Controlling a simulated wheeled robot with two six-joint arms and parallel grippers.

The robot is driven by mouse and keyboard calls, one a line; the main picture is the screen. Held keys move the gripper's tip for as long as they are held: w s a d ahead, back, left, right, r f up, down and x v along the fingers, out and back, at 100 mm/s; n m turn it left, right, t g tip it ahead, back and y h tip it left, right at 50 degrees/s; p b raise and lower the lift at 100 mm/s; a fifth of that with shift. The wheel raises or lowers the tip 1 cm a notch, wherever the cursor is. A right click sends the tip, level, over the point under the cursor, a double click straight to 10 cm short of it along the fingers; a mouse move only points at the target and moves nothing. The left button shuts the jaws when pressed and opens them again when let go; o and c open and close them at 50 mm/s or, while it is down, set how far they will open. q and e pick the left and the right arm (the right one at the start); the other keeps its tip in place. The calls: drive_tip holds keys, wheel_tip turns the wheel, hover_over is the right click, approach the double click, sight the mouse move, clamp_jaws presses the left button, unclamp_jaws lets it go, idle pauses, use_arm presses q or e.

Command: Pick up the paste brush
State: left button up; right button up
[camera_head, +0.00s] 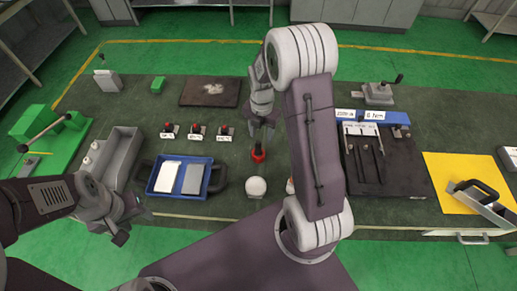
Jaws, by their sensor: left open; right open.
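I cannot single out the paste brush for certain at this size. A small red object with a dark part (258,153) stands on the dark green mat near the middle; it may be the brush or its pot. My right gripper (262,127) points down just above and behind this red object, with its fingers apart and nothing visible between them. Whether it touches the object is not clear. A second small red and white object (290,186) is partly hidden by my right arm. My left gripper (121,229) is open and empty at the mat's front left.
A blue tray (151,190) holds two slabs, left of a white round object (256,186). A grey bin (124,141) is at left. Several red-topped pieces (195,131) lie behind the tray. A black tool board (405,175) and yellow mat (445,167) are at right.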

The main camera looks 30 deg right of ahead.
sight(258, 142)
drive_tip(key=shift+w+a+f, duration=0.4)
drive_tip(key=shift+f, duration=0.05)
wheel_tip(258, 142, down, 5)
drive_tip(key=shift+s+r+p, duration=0.1)
drive_tip(key=shift+r+p, duration=0.05)
drive_tip(key=shift+p, duration=0.45)
drive_tip(key=shift+a+f, duration=0.1)
drive_tip(key=shift+f, duration=0.1)
clamp_jaws()
